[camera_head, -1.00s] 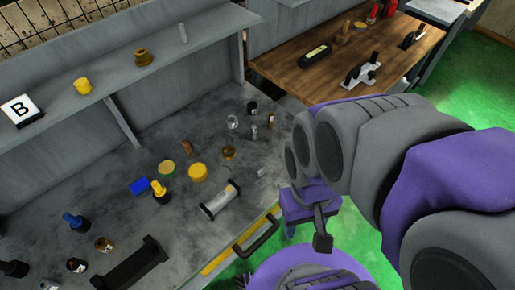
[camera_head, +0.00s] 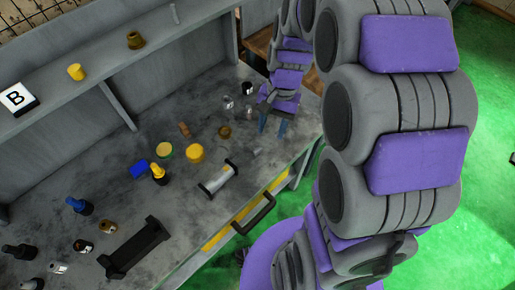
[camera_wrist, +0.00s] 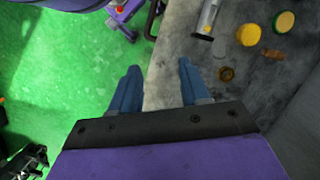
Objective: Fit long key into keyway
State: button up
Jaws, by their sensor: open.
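My gripper (camera_head: 272,124) is open and empty over the right end of the grey bench. Its two blue fingers point down. The wrist view also shows the open gripper (camera_wrist: 159,66), with one finger over the green floor and the other over the bench edge. A small light grey piece (camera_head: 256,152), possibly the long key, lies on the bench just below and left of the fingers; I cannot make it out in the wrist view. A silver shaft (camera_head: 218,179) with black end supports lies near the front edge, also in the wrist view (camera_wrist: 207,17). Its keyway is not distinguishable.
Yellow lids (camera_head: 195,153), a brass ring (camera_head: 224,131), a brown piece (camera_head: 184,129) and small bottles (camera_head: 248,89) stand around the bench. A black cradle (camera_head: 133,247) is at front left. A drawer handle (camera_head: 254,215) sticks out in front. A shelf (camera_head: 70,110) runs behind.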

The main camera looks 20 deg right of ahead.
jog(key=w+d+f+m+y+p, duration=0.1)
jog(key=w+d+f+m, duration=0.25)
jog(key=w+f, duration=0.5)
jog(key=m+y+p, duration=0.1)
jog(key=m, duration=0.2)
send_near(258, 149)
jog(key=b+x, duration=0.2)
jog(key=x, duration=0.7)
grip_shut()
